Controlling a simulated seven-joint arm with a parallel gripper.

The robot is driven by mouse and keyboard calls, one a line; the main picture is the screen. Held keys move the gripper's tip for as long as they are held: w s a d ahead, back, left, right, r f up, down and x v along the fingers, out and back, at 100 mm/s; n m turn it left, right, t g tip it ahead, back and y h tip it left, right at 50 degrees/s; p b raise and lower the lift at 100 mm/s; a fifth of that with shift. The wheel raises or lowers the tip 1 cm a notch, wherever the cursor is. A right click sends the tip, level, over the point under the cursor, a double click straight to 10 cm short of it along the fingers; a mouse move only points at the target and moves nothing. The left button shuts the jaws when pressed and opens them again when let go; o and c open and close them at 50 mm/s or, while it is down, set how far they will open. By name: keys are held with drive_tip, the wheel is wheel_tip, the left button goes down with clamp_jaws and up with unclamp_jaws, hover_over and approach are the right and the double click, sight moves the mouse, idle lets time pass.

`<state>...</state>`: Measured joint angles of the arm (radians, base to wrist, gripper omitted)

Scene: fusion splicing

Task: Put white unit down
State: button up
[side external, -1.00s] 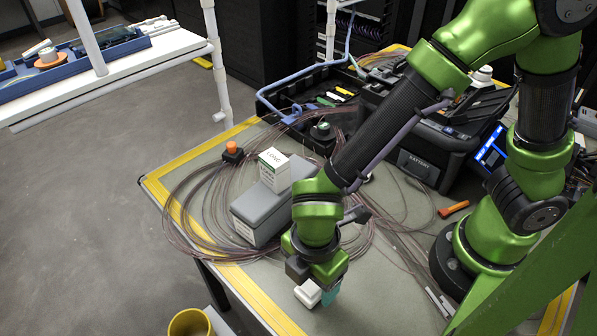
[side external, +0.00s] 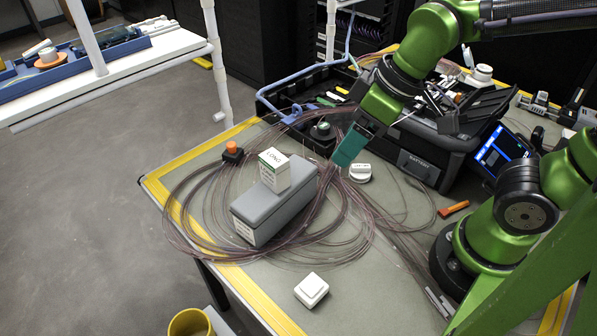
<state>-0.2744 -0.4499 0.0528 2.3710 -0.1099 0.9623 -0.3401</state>
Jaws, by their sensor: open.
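The white unit (side external: 312,290), a small square box with a raised top, lies flat on the grey mat near the table's front edge. Nothing touches it. My gripper (side external: 345,158) is well away from it, up and to the right in the picture, above the cable loops near the black case. Its teal finger side shows, and the gripper is open with nothing seen in it. The far finger is hidden.
A grey box (side external: 268,212) with a small white carton (side external: 274,170) on top stands amid loose cable coils. A round white piece (side external: 360,173) sits below my gripper. A black splicer case (side external: 430,160), an open tool case (side external: 290,103) and an orange-handled tool (side external: 454,208) are nearby. The mat around the white unit is clear.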

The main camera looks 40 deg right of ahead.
drive_tip(key=s+d+r+m+t, duration=0.1)
drive_tip(key=d+r+m+t, duration=0.2)
drive_tip(key=d+m, duration=0.4)
drive_tip(key=shift+d+m, duration=0.2)
drive_tip(key=shift+m, duration=0.3)
drive_tip(key=shift+s+r, duration=0.1)
idle(0.4)
